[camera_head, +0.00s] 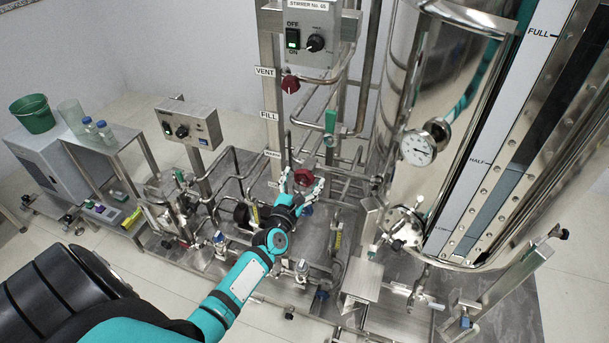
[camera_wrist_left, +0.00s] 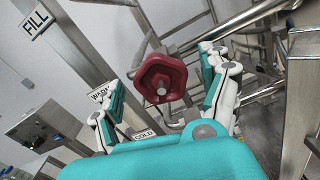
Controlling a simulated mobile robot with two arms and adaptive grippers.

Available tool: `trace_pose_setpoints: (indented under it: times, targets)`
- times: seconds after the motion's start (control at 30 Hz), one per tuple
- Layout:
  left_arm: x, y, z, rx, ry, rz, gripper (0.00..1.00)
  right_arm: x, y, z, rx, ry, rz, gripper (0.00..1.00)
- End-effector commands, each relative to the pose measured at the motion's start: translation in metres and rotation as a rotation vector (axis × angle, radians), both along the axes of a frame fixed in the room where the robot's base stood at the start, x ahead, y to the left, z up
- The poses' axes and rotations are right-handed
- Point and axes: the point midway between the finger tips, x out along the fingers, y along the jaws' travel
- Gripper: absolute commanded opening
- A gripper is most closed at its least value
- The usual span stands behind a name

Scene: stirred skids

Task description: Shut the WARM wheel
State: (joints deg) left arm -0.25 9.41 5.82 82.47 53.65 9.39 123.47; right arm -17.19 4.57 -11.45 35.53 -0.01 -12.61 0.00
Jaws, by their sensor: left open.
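In the head view, the red wheel (camera_head: 304,175) shows low on the pipework. My left gripper (camera_head: 302,183) is open, its fingers on either side of the wheel; in the wrist view the gripper (camera_wrist_left: 162,84) also frames it. I cannot tell whether the fingers touch the wheel. My right gripper is not in view.
Another red knob (camera_head: 290,84) sits higher, near the VENT label. A green handle (camera_head: 330,121) is above the red wheel. Pipes and posts crowd the skid. A steel tank (camera_head: 400,190) stands at right. A side table (camera_head: 115,137) is at left, with open floor beyond.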

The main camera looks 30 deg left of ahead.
Motion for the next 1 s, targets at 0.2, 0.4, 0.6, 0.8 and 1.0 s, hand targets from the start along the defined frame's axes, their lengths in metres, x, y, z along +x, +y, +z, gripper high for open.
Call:
trace_pose_setpoints:
  times: [0.2,0.4,0.6,0.8,1.0]
  targets:
    - [0.017,0.004,0.000,0.000,0.000,0.001,0.79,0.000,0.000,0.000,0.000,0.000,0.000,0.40]
    - [0.018,0.004,0.000,0.000,0.001,0.000,0.79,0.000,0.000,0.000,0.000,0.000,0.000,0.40]
    - [0.018,0.004,0.000,0.001,0.001,0.000,0.65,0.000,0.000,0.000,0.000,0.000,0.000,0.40]
    - [0.018,0.004,0.000,0.000,0.001,0.000,0.39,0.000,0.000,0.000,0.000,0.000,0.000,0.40]
    - [0.018,0.004,0.000,0.001,0.001,0.000,0.23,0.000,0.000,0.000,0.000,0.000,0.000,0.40]
